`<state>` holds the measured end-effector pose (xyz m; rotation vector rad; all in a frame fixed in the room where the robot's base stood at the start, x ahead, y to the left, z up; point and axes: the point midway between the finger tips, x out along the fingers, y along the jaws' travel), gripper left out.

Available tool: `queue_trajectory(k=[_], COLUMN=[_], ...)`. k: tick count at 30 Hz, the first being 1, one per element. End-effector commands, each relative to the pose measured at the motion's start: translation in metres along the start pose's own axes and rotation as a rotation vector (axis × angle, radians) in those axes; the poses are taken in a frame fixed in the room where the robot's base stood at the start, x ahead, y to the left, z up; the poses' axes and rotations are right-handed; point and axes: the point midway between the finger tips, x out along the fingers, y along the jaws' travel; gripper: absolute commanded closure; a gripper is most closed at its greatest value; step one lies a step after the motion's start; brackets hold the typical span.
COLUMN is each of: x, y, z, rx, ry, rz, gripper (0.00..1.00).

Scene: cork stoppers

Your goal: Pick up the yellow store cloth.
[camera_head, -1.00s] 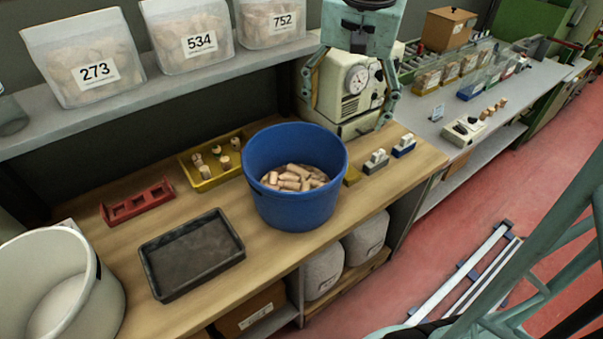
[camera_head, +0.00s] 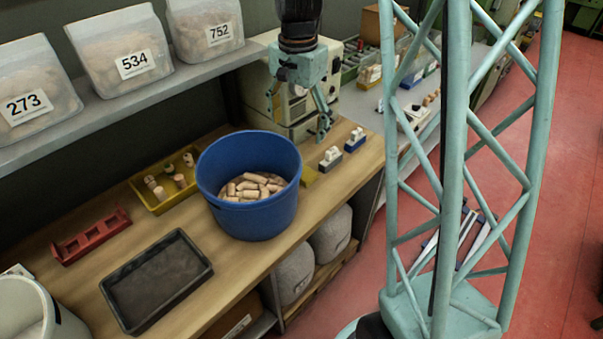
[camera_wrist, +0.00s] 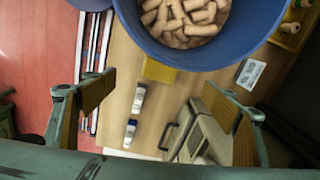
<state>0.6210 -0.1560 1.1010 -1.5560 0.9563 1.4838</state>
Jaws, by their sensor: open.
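A small flat yellow piece (camera_head: 309,177), which looks like the folded yellow cloth, lies on the wooden bench just right of the blue bucket (camera_head: 250,212). The bucket partly hides it in the head view. My gripper (camera_head: 298,120) hangs above the back of the bench, in front of the cream machine with the dial. In the wrist view my gripper (camera_wrist: 160,86) is wide open, with nothing between the fingers.
The bucket holds many corks. The cream machine (camera_head: 290,105) stands behind. A yellow tray (camera_head: 150,200) of corks, a red rack (camera_head: 91,237) and a black tray (camera_head: 157,281) lie left.

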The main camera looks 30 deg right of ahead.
Motion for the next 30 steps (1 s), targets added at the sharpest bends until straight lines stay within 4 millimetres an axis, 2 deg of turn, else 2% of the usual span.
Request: queue_trajectory(k=[6, 12, 18, 30], x=[0.036, 0.057, 0.064, 0.066], y=[-0.006, -0.008, -0.009, -0.009], z=[-0.021, -0.034, -0.037, -0.037], rx=[0.086, 0.139, 0.157, 0.158], ry=[-0.015, -0.022, -0.024, -0.025], rz=[0.021, 0.031, 0.034, 0.035], gripper=[0.22, 0.22, 0.22, 0.22])
